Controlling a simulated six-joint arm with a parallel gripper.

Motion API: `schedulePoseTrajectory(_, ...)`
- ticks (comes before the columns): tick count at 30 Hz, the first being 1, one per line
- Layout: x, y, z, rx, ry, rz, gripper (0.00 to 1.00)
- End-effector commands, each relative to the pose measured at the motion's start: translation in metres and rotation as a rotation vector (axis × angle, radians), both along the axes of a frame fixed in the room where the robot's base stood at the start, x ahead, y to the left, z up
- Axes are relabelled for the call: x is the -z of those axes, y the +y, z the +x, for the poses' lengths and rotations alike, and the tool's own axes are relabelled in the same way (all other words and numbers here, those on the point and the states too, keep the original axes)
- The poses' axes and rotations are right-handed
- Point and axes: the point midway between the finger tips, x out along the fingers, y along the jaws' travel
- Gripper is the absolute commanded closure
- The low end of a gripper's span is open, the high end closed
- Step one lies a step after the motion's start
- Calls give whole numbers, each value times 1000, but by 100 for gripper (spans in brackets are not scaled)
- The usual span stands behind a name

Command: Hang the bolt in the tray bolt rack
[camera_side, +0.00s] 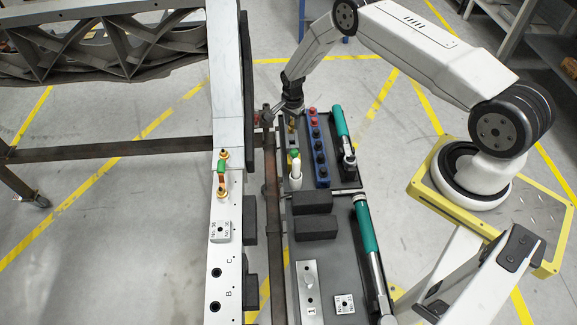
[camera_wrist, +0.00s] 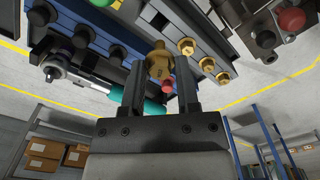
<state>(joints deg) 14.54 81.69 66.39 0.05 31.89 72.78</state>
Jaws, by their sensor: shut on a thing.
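In the wrist view a brass bolt (camera_wrist: 158,62) is between the two dark fingertips of my gripper (camera_wrist: 160,72), which is shut on it. A grey rail that looks like the tray bolt rack (camera_wrist: 196,55) is close beside the held bolt, with brass bolts (camera_wrist: 187,46) along it. I cannot tell whether the held bolt touches the rack. In the side view my gripper (camera_side: 291,106) points down at the far end of the dark tray (camera_side: 335,262). There the arm hides the held bolt and much of the rack.
A blue socket rack (camera_side: 323,172) and a teal-handled wrench (camera_side: 341,122) lie right of the gripper. A white-and-green bottle (camera_side: 294,165) and black blocks (camera_side: 315,227) are nearer. The white chassis beam (camera_side: 228,185) runs along the left. A second teal wrench (camera_side: 368,235) lies at the tray's right edge.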

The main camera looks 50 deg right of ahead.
Motion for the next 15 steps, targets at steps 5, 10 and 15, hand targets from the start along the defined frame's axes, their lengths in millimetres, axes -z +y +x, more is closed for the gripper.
schedulePoseTrajectory(5,1,0,0,0,0,0,100)
schedulePoseTrajectory(10,7,0,0,0,1,0,100)
schedulePoseTrajectory(15,16,0,0,0,1,0,100)
